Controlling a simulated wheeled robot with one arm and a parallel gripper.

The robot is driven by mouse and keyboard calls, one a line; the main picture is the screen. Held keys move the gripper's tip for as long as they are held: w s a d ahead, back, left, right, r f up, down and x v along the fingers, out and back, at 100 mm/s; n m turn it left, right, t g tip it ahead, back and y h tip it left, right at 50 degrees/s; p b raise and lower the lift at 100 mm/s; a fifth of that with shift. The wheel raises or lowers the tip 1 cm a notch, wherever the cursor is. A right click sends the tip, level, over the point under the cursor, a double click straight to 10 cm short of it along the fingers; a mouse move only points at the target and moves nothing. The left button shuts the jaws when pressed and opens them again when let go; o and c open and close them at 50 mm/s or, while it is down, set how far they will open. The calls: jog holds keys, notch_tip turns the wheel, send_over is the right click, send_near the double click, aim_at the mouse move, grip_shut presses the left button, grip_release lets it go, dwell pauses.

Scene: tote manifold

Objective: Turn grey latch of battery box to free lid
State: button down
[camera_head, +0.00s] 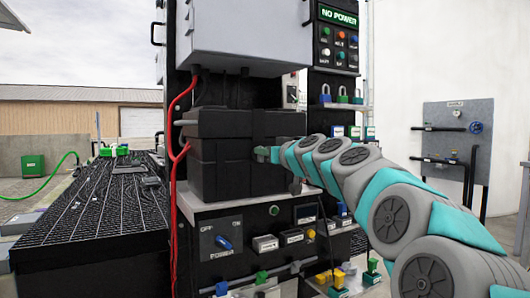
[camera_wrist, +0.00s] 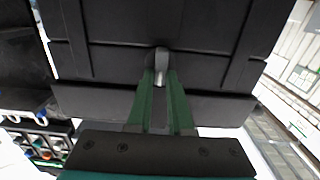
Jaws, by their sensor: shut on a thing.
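The battery box (camera_head: 222,170) is a black box on a shelf in the middle of the rack, with its black lid (camera_head: 225,122) on top and lying closed. My gripper (camera_head: 268,154) reaches it from the right, at the box's front face just below the lid. In the wrist view the box's black ribbed face (camera_wrist: 105,65) fills the upper part. The small grey latch (camera_wrist: 161,60) stands out from its middle. The green fingers of my gripper (camera_wrist: 160,78) are closed around the latch from both sides. In the head view the gripper hides the latch.
Red cables (camera_head: 176,150) run down the box's left side. A grey cabinet (camera_head: 245,35) hangs above. Below is a panel with a blue power switch (camera_head: 223,243). Coloured padlocks (camera_head: 342,96) hang to the right. A black ridged table (camera_head: 95,205) stands left.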

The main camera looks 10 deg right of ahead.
dwell(0.4)
jog(key=shift+w+d+f+m+p, duration=0.1)
jog(key=shift+d+f+m+p, duration=0.1)
jog(key=shift+m+p, duration=2.15)
jog(key=shift+w+d+f+m+p, duration=0.15)
jog(key=shift+m+p, duration=0.75)
jog(key=shift+m, duration=2.75)
jog(key=shift+s+d+f+m+p, duration=0.1)
jog(key=shift+d+f+m+p, duration=0.1)
jog(key=shift+m+p, duration=2.15)
jog(key=shift+f+m+b, duration=0.1)
jog(key=shift+m+b, duration=0.55)
jog(key=shift+m, duration=0.1)
jog(key=c, duration=0.8)
grip_release()
